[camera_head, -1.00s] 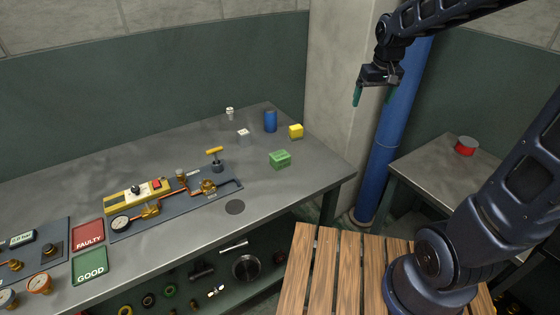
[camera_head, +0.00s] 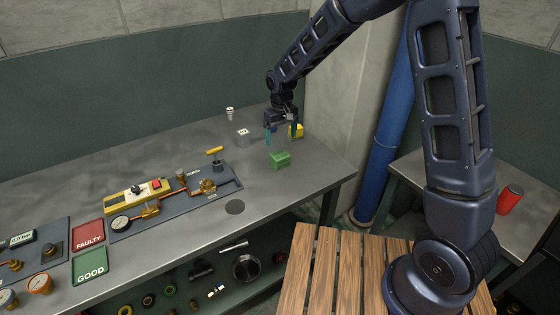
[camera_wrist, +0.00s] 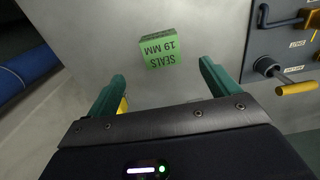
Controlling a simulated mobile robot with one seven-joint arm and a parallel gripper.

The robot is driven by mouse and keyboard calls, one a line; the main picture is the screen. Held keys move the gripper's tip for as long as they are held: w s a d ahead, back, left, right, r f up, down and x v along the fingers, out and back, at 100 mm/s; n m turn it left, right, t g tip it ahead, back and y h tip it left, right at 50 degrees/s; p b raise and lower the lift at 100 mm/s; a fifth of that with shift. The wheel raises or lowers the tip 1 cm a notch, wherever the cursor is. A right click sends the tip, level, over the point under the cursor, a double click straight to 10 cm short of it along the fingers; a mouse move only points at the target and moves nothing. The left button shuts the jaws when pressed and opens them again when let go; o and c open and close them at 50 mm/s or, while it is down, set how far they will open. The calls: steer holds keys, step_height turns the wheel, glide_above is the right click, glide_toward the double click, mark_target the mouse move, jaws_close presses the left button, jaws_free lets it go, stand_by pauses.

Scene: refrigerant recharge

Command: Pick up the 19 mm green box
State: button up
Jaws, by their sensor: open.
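The green box (camera_head: 280,159) sits on the grey workbench near its right end. In the wrist view the green box (camera_wrist: 160,50) shows its label, "SEALS 19 MM", upside down. My gripper (camera_head: 281,134) is above the bench, just behind the box in the head view. In the wrist view my gripper (camera_wrist: 160,82) has its two green fingers spread apart with nothing between them. The box lies ahead of the fingertips, roughly centred between them and apart from them.
A yellow box (camera_head: 296,131) stands close behind my gripper, partly hidden. A white box (camera_head: 243,134) is to the left. The dark panel (camera_head: 228,186) with pipes and a yellow-handled valve (camera_wrist: 294,88) is left of the green box. Bare bench (camera_head: 300,180) lies in front.

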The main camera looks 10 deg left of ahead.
mark_target(280, 155)
steer(key=shift+s+a+f, duration=0.15)
steer(key=shift+a+f, duration=0.25)
steer(key=shift+f, duration=0.2)
step_height(280, 155, down, 5)
steer(key=shift+r, duration=0.1)
steer(key=shift+w+d+f, duration=0.1)
steer(key=shift+w+f, duration=0.1)
steer(key=shift+f, duration=1.2)
steer(key=shift+w+f, duration=0.2)
steer(key=shift+f, duration=1.15)
steer(key=c, duration=1.1)
steer(key=shift+o, duration=0.2)
steer(key=shift+r, duration=0.1)
